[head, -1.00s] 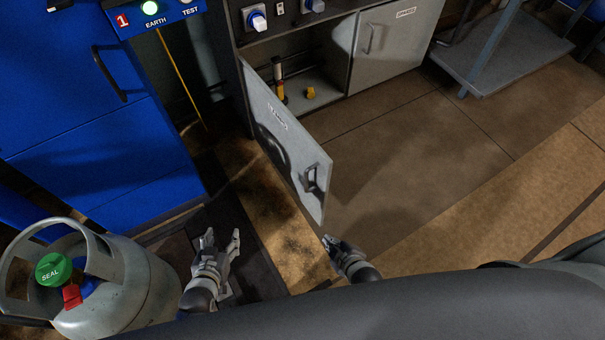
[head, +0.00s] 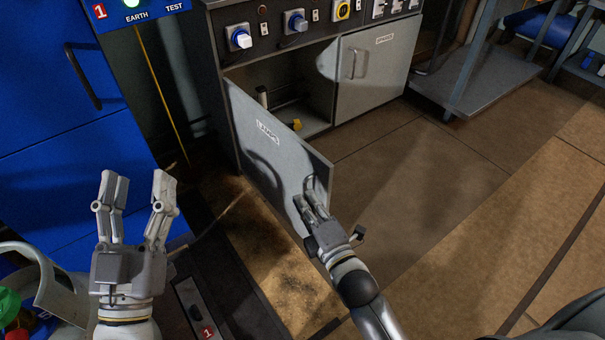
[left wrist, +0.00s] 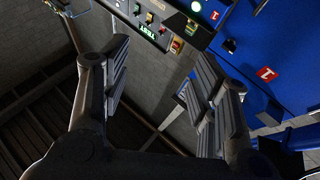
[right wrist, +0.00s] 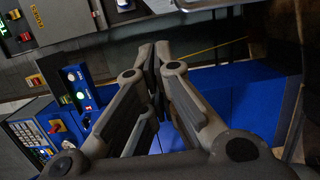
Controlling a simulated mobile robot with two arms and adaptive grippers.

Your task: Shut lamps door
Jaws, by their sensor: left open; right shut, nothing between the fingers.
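The lamps door (head: 262,160), a grey panel labelled LAMPS, stands wide open on the left of the grey cabinet (head: 228,47). Its handle (head: 311,185) is near the free edge. My right gripper (head: 306,197) is shut and empty, with its fingertips at the handle and the door's free edge; whether they touch cannot be told. In the right wrist view its fingers (right wrist: 155,52) come together at the tips. My left gripper (head: 138,188) is open and empty, raised left of the door, in front of the blue cabinet. It also shows spread in the left wrist view (left wrist: 160,75).
A closed door labelled SPARES (head: 372,72) is right of the opening. A yellow item (head: 296,125) lies inside the compartment. A gas cylinder (head: 40,285) stands lower left, by the blue cabinet (head: 75,160). A trolley (head: 480,80) is upper right. The floor right of the door is clear.

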